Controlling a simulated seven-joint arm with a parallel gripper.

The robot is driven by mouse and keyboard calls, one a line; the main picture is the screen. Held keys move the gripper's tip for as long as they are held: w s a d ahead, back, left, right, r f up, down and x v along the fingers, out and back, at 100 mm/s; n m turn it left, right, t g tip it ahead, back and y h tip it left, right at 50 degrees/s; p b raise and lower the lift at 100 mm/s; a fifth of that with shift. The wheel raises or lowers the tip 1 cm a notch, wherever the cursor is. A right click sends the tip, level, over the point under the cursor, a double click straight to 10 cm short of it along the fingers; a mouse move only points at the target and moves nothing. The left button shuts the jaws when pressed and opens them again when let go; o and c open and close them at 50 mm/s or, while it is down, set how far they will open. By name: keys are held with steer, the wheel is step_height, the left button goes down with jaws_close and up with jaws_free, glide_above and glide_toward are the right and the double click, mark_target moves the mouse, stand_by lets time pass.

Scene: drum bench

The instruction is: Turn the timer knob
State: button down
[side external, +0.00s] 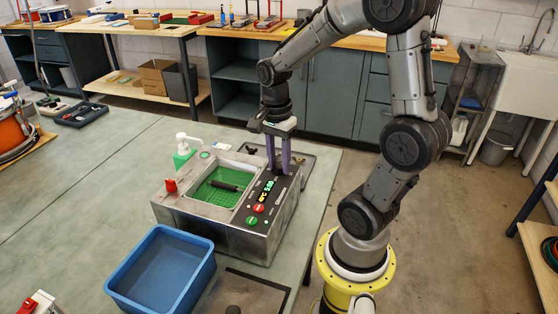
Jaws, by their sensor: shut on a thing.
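The timer panel is the black strip (264,203) on the right side of a grey metal machine (220,222). It carries a small lit display (268,187), a red button (258,208) and a green button (252,220). My gripper (278,170) points straight down at the far end of this panel. Its purple fingers are close together, shut on the timer knob. The knob itself is small and mostly hidden between the fingertips, so its angle cannot be read.
A blue bin (162,268) is in front. The bench's left side is clear.

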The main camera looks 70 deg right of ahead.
mark_target(277, 163)
steer(key=shift+r, duration=0.1)
stand_by(0.4)
steer(key=c, duration=0.5)
jaws_free()
step_height(277, 163, up, 14)
steer(key=shift+w+d, duration=0.15)
steer(key=shift+w, duration=0.2)
